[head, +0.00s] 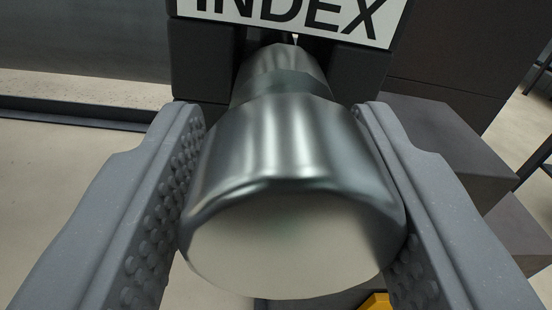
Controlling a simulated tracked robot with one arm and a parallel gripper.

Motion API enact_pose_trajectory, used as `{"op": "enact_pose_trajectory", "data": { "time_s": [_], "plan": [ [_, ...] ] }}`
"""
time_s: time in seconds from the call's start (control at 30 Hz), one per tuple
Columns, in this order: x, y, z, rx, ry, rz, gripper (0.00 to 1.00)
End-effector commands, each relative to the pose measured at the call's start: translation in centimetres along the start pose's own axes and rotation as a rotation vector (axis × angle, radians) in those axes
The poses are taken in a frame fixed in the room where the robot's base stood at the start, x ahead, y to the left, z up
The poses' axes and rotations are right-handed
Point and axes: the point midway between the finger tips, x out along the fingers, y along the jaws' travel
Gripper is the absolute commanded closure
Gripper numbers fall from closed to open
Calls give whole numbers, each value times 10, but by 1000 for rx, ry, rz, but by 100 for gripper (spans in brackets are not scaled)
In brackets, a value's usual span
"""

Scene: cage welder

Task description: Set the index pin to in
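The index pin's bright metal knob (290,150) fills the middle of the head view, its flat round end face (295,245) toward me. Its narrower neck (281,68) runs back into a dark housing (205,60) under a white label (300,14) reading INDEX. My gripper (282,115) has one finger on each side of the knob, with studded pads facing it. The fingers lie very close to the knob's sides; I cannot tell whether they press on it. How far the pin sits in the housing is hard to judge from this end-on view.
Dark grey blocks (440,135) stand to the right behind my right finger. A dark rail (75,115) runs along the floor at the left. A small yellow part (376,301) shows at the bottom edge. Pale floor (60,190) is open at the left.

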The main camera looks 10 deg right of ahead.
Motion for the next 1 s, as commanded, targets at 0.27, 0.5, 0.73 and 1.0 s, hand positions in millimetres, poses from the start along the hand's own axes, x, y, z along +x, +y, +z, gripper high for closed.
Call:
{"op": "enact_pose_trajectory", "data": {
  "time_s": [0.27, 0.5, 0.73, 1.0],
  "plan": [
    [1, 3, -4, 1, 7, 4, 41],
    [-7, 3, -5, 1, 7, 4, 41],
    [-31, 3, -4, 0, 4, 4, 41],
    [-66, 2, -4, 0, 5, 4, 41]
  ]
}}
